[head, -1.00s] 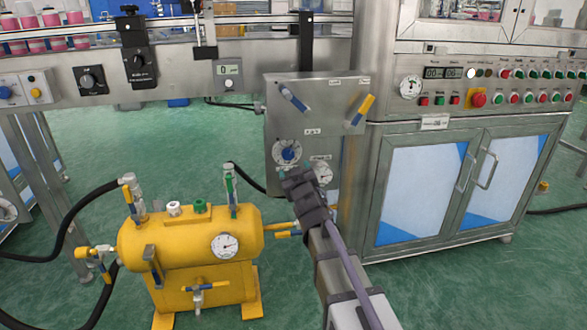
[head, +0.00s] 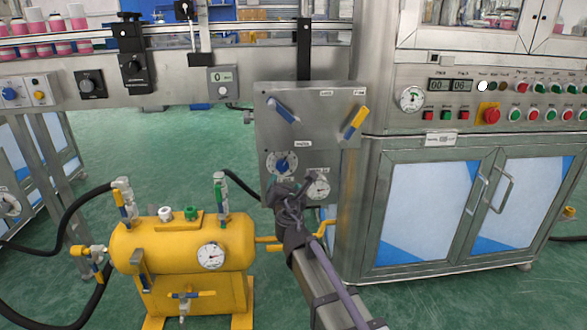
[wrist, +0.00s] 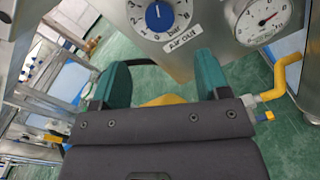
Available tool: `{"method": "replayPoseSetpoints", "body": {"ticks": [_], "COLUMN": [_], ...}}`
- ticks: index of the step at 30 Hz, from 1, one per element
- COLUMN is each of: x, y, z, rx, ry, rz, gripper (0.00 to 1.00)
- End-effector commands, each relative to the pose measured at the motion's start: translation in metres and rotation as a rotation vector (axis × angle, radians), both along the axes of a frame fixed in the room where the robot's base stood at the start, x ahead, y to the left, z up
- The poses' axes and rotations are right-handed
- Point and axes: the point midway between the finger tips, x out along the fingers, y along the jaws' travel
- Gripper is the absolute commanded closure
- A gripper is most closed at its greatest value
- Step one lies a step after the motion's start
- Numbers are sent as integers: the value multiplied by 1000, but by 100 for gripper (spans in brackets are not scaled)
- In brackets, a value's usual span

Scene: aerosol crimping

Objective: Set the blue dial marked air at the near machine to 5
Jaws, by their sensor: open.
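The blue dial (head: 282,163) sits on a white round scale on the grey machine panel. In the wrist view, the dial (wrist: 160,17) is at the top, with a white mark on its face and a label reading "air out" below. I cannot read its setting surely. My gripper (head: 287,188) is just below the dial in the head view. In the wrist view, my gripper (wrist: 160,80) shows two green fingers spread apart with nothing between them. The dial lies ahead of the fingertips, apart from them.
A pressure gauge (head: 318,188) is right of the dial; it also shows in the wrist view (wrist: 263,19). Blue (head: 281,110) and yellow (head: 355,122) levers sit higher on the panel. A yellow tank (head: 185,242) with hoses stands left of my arm. A steel cabinet (head: 378,200) stands right.

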Motion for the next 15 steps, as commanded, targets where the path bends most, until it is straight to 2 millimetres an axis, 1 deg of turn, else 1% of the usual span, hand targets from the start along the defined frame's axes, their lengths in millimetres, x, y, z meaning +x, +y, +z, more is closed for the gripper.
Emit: {"method": "replayPoseSetpoints", "body": {"ticks": [2, 5, 8, 12, 15], "x": [5, 19, 40, 75, 95], "y": [1, 3, 6, 11, 13], "z": [0, 0, 0, 0, 0], "rx": [2, 4, 5, 6, 6], "ry": [0, 1, 1, 1, 1], "rz": [0, -1, -1, -1, -1], "gripper": [31, 31, 31, 31, 31]}}
